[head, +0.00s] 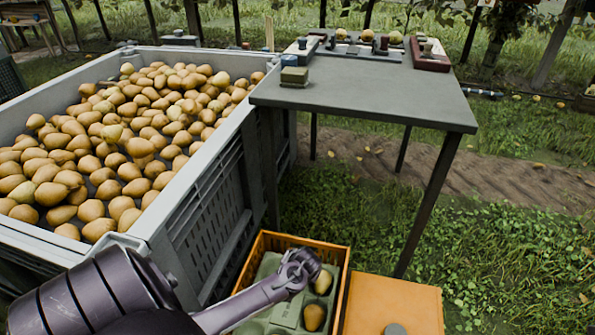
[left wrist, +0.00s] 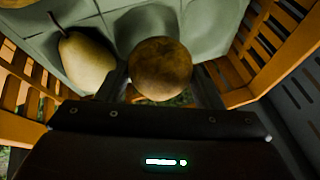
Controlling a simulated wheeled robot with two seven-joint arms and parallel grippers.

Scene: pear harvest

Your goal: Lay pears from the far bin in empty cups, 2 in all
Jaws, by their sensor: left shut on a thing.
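The large grey bin (head: 196,154) at the left of the head view is full of brown-yellow pears (head: 115,140). My left gripper (head: 300,266) reaches down into an orange crate (head: 340,256) holding a green cup tray (head: 268,266). In the left wrist view, my left gripper (left wrist: 163,85) is shut on a brown pear (left wrist: 160,68), close over the tray (left wrist: 115,15). Another pear (left wrist: 86,62) lies in the tray beside the left finger. In the head view, pears show in the tray at the right (head: 323,282) and nearer me (head: 314,317). My right gripper is out of view.
A grey table (head: 370,85) stands behind the crate, with small items and a few pears along its far edge. An orange box top (head: 393,305) is right of the crate. The bin's slatted side wall (head: 215,215) rises close left of the crate. Grass lies to the right.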

